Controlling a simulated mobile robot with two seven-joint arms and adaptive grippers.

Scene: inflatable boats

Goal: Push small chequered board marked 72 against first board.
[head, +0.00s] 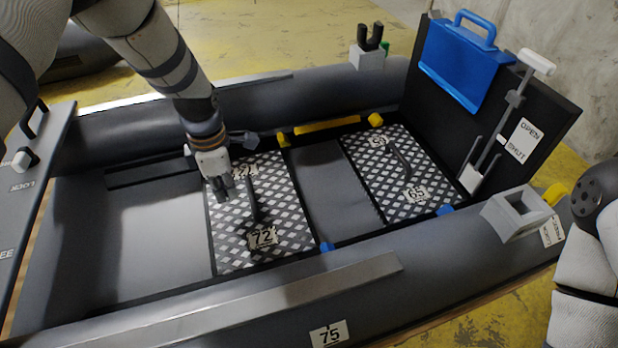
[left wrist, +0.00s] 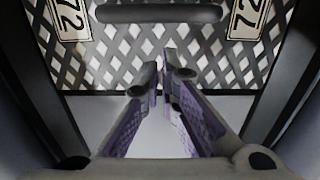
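The small chequered board marked 72 (head: 285,222) lies on the boat floor, with a dark bar handle and number plates at both ends. It also fills the upper left wrist view (left wrist: 110,62). The other chequered board, marked 65 (head: 372,183), lies to its right; a strip of bare grey floor (head: 318,185) separates them. My left gripper (head: 224,193) is at the left edge of board 72, pointing down. In the left wrist view its fingertips (left wrist: 164,72) are together with nothing between them, by the board's black edge; contact cannot be told. My right gripper is out of view.
Dark inflatable tubes (head: 290,100) surround the floor. Blue pieces (head: 327,247) and yellow pieces (head: 283,139) sit along the boards' ends. A black transom (head: 545,105) with a blue case (head: 460,55) stands at the right. Bare floor (head: 160,235) lies left of board 72.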

